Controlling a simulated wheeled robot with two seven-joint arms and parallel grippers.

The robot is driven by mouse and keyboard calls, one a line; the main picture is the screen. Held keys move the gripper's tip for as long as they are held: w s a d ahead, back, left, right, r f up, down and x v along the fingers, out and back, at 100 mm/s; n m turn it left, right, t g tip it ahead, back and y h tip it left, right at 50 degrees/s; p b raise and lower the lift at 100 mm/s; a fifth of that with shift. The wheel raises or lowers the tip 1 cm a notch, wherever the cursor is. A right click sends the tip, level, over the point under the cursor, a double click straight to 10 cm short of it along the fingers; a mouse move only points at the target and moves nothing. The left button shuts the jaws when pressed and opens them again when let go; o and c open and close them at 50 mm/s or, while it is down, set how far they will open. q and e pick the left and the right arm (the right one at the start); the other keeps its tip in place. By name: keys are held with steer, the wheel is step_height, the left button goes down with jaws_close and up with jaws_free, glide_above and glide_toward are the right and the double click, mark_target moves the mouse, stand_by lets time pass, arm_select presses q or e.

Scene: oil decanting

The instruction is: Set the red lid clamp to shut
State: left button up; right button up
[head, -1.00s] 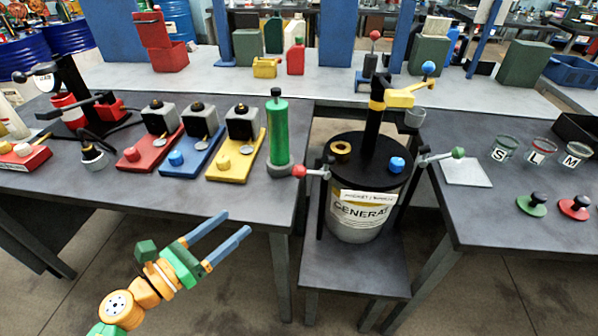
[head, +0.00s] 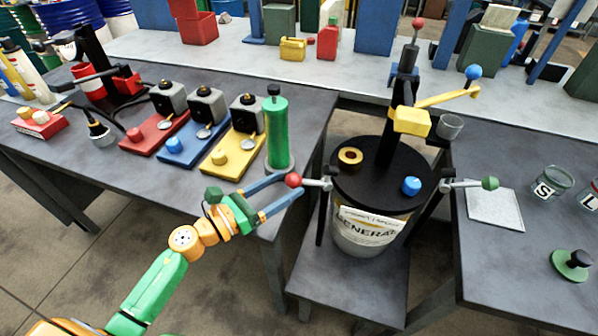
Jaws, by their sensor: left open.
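The red lid clamp is a lever with a red ball knob (head: 293,180) on the left side of the drum (head: 366,232). Its grey metal arm (head: 318,184) runs from the knob to the edge of the black lid (head: 377,180). A matching clamp with a green knob (head: 490,183) sits on the lid's right side. My left gripper (head: 290,186) is open, with its two blue fingers pointing right at the red knob. The fingertips are close to the knob, one on its upper left and one below it; whether they touch cannot be told. My right gripper is out of view.
A green cylinder (head: 278,135) stands on the left table just behind the fingers. Red, blue and yellow (head: 236,155) stations stand further left. The drum rests on a low grey stand (head: 350,275). A yellow lever with a blue knob (head: 473,73) rises above the lid.

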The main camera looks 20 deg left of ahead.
mark_target(293, 181)
arm_select(q)
steer(key=x, duration=0.3)
steer(key=shift+w+d, duration=0.2)
steer(key=shift+w, duration=0.05)
steer(key=shift+s+a, duration=0.1)
steer(key=shift+s, duration=0.05)
steer(key=c, duration=0.5)
jaws_close()
stand_by(0.5)
